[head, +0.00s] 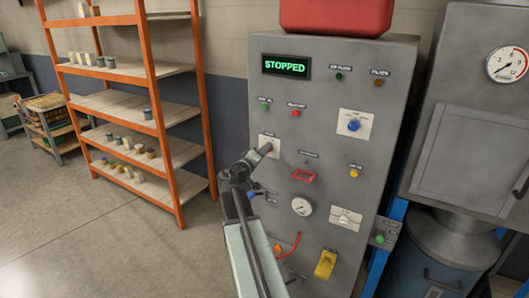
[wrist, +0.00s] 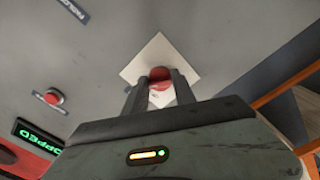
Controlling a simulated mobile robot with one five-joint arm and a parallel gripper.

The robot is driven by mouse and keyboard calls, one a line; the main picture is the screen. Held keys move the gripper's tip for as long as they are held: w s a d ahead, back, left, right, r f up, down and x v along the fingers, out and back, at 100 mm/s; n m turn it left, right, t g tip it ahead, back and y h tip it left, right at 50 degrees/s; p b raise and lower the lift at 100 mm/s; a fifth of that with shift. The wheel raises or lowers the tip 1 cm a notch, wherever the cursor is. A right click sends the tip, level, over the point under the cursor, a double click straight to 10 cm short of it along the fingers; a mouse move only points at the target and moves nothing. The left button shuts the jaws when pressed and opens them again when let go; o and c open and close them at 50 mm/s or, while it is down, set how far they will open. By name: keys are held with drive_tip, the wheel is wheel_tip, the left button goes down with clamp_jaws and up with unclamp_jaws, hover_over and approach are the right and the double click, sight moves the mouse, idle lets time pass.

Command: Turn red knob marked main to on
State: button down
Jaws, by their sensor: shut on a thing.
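The red knob (wrist: 160,75) sits on a white square plate (wrist: 152,56), which shows as a tilted diamond in the wrist view. My gripper (wrist: 161,86) has one finger on each side of the knob and is shut on it. In the head view my gripper (head: 264,151) reaches the knob's plate (head: 270,138) on the left part of the grey control cabinet (head: 325,120) and hides most of the knob. The plate's markings are too small to read, so I cannot tell the knob's setting. The display (head: 286,65) reads STOPPED in green.
A blue knob (head: 354,125) on another white plate, small buttons, a round gauge (head: 302,206), a yellow switch (head: 325,263) and a red cable (head: 290,246) share the panel. A red box (head: 335,15) stands on top. Orange shelving (head: 160,130) stands left, with open floor before it.

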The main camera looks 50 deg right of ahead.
drive_tip(key=c, duration=1)
unclamp_jaws()
drive_tip(key=shift+a, duration=0.1)
drive_tip(key=v, duration=0.7)
drive_tip(key=shift+s+a, duration=0.1)
drive_tip(key=shift+a, duration=0.25)
